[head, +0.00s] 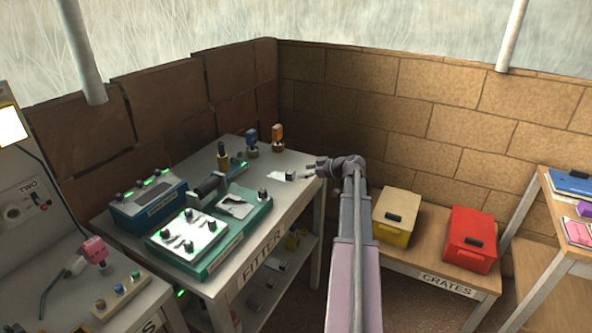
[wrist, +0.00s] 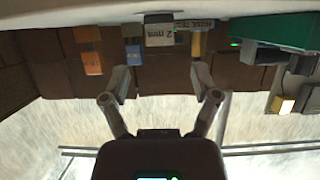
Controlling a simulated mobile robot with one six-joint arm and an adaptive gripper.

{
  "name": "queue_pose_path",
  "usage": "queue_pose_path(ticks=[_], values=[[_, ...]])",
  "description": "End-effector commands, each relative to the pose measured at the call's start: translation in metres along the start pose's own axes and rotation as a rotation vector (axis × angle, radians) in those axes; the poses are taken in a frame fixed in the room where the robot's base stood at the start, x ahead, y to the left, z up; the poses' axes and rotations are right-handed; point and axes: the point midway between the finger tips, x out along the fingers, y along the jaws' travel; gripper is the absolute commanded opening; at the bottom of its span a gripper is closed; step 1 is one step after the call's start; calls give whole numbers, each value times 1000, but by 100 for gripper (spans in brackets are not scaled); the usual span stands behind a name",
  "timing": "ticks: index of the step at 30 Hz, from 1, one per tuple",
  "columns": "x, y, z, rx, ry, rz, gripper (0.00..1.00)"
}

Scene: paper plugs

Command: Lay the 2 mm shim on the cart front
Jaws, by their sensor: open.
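A small block labelled "2 mm" (wrist: 160,38) shows upside down in the wrist view, between and beyond my fingertips. In the head view a white piece with a dark knob (head: 290,176) lies on the FITTER table (head: 262,222); it appears to be the same shim. My gripper (head: 311,170) reaches over the table's right edge beside it. In the wrist view my gripper (wrist: 160,80) has its fingers spread, with nothing held. I cannot tell which surface is the cart front; no cart label is readable.
A green tray (head: 262,219), a teal box (head: 150,209) and blue (head: 251,147) and orange (head: 277,140) pieces stand on the table. Yellow (head: 393,218) and red (head: 469,240) crates sit on the right bench. A rack (head: 548,215) with coloured items stands far right.

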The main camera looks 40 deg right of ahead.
Motion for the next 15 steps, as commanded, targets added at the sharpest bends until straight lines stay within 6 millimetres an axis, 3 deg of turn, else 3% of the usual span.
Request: queue_pose_path(ticks=[6,15], values=[[-35,-1,-2,0,0,1,78],[-53,0,0,0,0,0,78]])
